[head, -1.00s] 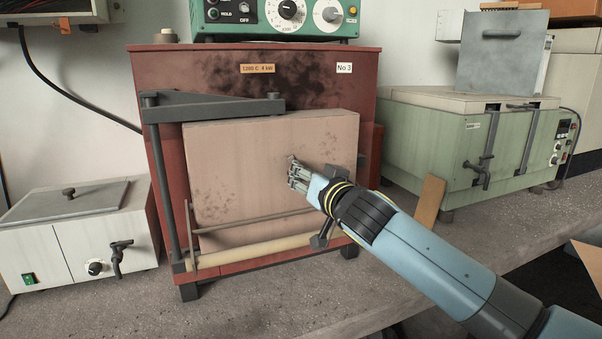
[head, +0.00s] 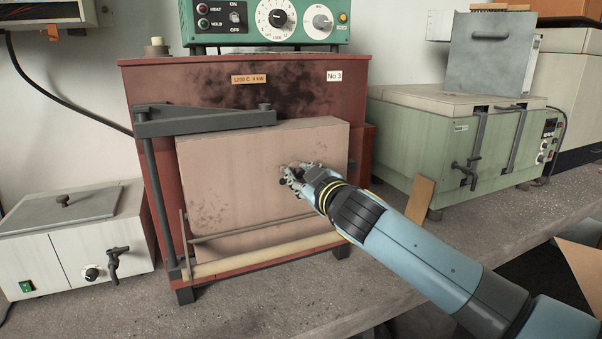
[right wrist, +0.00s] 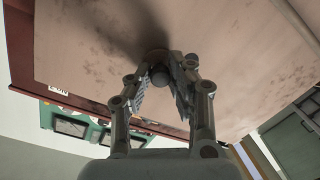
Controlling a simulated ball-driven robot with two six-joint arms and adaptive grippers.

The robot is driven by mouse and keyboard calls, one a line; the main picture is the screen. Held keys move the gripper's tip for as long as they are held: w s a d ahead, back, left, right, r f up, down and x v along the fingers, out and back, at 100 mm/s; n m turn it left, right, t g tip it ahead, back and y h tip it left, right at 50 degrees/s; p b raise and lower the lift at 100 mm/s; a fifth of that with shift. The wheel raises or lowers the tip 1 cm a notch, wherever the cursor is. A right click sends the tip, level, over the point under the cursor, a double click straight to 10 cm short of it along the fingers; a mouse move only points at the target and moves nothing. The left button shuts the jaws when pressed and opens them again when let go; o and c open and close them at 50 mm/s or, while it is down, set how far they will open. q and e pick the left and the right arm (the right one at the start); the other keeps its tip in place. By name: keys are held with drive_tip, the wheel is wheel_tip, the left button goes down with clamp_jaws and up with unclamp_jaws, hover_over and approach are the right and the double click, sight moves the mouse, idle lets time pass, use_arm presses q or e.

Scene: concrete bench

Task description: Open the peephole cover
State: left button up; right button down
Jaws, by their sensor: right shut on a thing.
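The pale pinkish door (head: 225,175) of the red kiln (head: 190,88) stands upright and closed. My right gripper (head: 287,174) is at the middle of the door's face. In the right wrist view its fingers sit on both sides of a small dark round knob (right wrist: 160,75), and they are shut on it. This knob appears to belong to the peephole cover, which lies against the door. The fingers hide most of the cover in the head view, and I cannot see any open hole. My left gripper is not in view.
A dark hinge arm (head: 205,121) crosses the door's top left. A pale horizontal bar (head: 255,256) runs along its bottom. A green control box (head: 265,22) sits on top. A white bath (head: 70,240) stands left, a green furnace (head: 425,150) right.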

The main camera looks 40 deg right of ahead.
drive_tip(key=shift+r+n, duration=0.15)
drive_tip(key=shift+n, duration=0.35)
drive_tip(key=c, duration=1.2)
unclamp_jaws()
drive_tip(key=shift+o, duration=0.2)
drive_tip(key=f+v, duration=0.1)
drive_tip(key=v, duration=1.1)
drive_tip(key=shift+r, duration=0.45)
drive_tip(key=shift+a, duration=0.1)
